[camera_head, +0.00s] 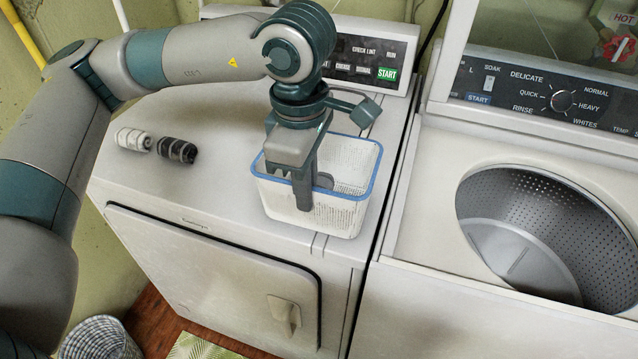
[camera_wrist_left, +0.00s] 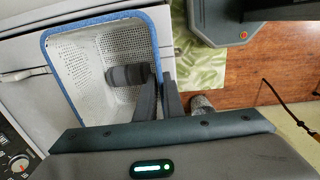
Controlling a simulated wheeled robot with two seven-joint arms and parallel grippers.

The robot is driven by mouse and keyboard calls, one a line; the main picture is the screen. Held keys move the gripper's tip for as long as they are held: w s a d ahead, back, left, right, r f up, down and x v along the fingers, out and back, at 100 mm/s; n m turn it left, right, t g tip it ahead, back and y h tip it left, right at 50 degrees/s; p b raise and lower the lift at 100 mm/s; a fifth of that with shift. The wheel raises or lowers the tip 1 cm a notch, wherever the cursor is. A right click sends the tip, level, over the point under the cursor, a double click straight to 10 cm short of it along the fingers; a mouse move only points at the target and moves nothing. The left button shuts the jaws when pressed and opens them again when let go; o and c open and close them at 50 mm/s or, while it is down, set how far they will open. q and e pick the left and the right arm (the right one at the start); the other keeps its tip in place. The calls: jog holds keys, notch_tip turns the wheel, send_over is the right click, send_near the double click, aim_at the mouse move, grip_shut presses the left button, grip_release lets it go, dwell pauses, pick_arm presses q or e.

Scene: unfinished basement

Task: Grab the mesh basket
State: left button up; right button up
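The mesh basket (camera_head: 338,217) is white with a blue rim and sits upright on top of the dryer, near its right side. My left gripper (camera_head: 303,190) reaches down over the basket's front-left wall. In the left wrist view the basket (camera_wrist_left: 75,85) fills the upper left. There the two fingertips (camera_wrist_left: 160,82) are close together with the blue-rimmed wall between them, one finger inside and one outside. A dark rolled item (camera_wrist_left: 128,76) lies inside the basket, partly hidden by the inner finger. My right gripper is not in view.
The dryer top (camera_head: 225,125) holds a light rolled item (camera_head: 133,139) and a dark one (camera_head: 177,150) to the left, with clear room around them. The washer's open drum (camera_head: 520,225) is to the right. A woven hamper (camera_head: 100,338) stands on the floor at lower left.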

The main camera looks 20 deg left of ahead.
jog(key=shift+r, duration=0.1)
